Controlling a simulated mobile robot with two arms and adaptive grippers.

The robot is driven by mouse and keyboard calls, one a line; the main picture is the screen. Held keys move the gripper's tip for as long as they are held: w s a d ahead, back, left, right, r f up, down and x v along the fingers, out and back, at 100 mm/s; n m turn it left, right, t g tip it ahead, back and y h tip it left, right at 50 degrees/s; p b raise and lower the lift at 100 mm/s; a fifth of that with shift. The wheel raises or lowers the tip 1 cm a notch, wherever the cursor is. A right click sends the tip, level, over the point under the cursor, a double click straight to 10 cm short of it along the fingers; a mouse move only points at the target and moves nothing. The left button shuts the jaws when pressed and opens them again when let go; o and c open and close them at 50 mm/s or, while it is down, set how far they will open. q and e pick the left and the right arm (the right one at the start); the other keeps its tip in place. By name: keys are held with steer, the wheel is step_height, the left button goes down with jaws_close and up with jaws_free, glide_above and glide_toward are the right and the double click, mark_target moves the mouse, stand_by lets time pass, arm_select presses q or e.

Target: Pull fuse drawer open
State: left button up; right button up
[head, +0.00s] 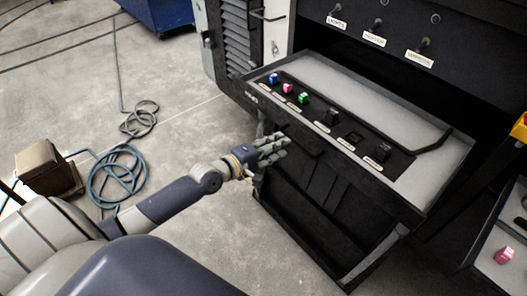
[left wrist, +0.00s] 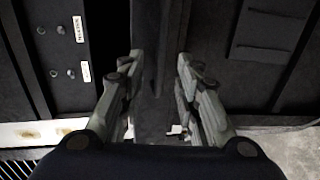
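The fuse drawer (head: 395,188) is a dark tray with a pale grey inside, standing out from the black cabinet in the head view. Its row holds blue (head: 273,78), pink (head: 288,88) and green (head: 304,98) fuses and several black blocks. My left gripper (head: 274,149) is at the left part of the drawer's front, just below its rim. In the left wrist view my left gripper (left wrist: 156,75) has its fingers spread, with a dark upright bar or edge (left wrist: 165,50) between them. Whether they touch it I cannot tell. My right gripper is not in view.
The cabinet's upper panel has labelled switches (head: 375,40). A pink block (head: 503,256) lies on a grey surface at lower right. A coiled hose (head: 112,180) and a brown box (head: 47,168) are on the floor at left.

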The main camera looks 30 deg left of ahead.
arm_select(q)
steer(key=shift+v, duration=2.8)
steer(key=shift+f, duration=0.1)
steer(key=s+a+f+m+g+y, duration=0.2)
steer(key=s+f, duration=0.2)
steer(key=f, duration=0.7)
steer(key=s+a+f+m+g+y, duration=0.15)
steer(key=s+f, duration=0.25)
steer(key=f, duration=0.6)
steer(key=s+a+f+m+g+y, duration=0.2)
steer(key=s+a+f+m, duration=0.15)
steer(key=f, duration=0.75)
steer(key=s+d+f+m+g, duration=0.2)
steer(key=s+f, duration=0.4)
steer(key=s, duration=0.4)
steer(key=s+d+f+m+g, duration=0.3)
steer(key=s+f, duration=0.4)
steer(key=s, duration=0.4)
steer(key=s+d+f+m+g, duration=0.3)
steer(key=s+d+f, duration=0.3)
steer(key=s, duration=0.5)
steer(key=shift+d+f+m, duration=0.3)
steer(key=shift+m, duration=0.5)
